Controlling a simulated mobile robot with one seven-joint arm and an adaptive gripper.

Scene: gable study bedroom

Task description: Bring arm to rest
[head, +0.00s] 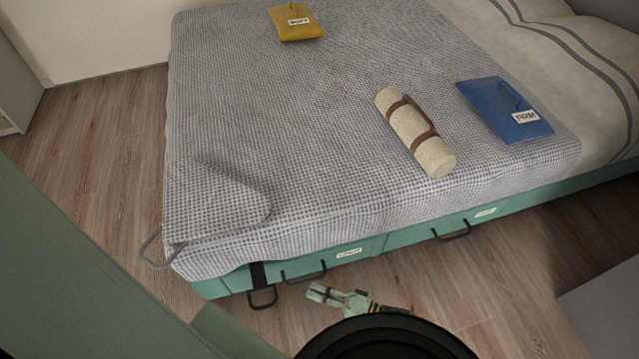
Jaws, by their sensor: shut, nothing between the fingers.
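My gripper (322,294) shows at the bottom middle of the head view, low in front of the bed's drawer fronts and above the wood floor. Its pale green fingers point left and are shut with nothing held. A dark round part of my own arm fills the bottom edge and hides much of the arm behind the gripper.
The bed (290,110) has a grey checked cover and green drawers (410,241) with dark handles. A yellow pouch (296,22), a strapped cream roll (416,132) and a blue pouch (504,108) lie on it. Wood floor (105,150) is clear at left.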

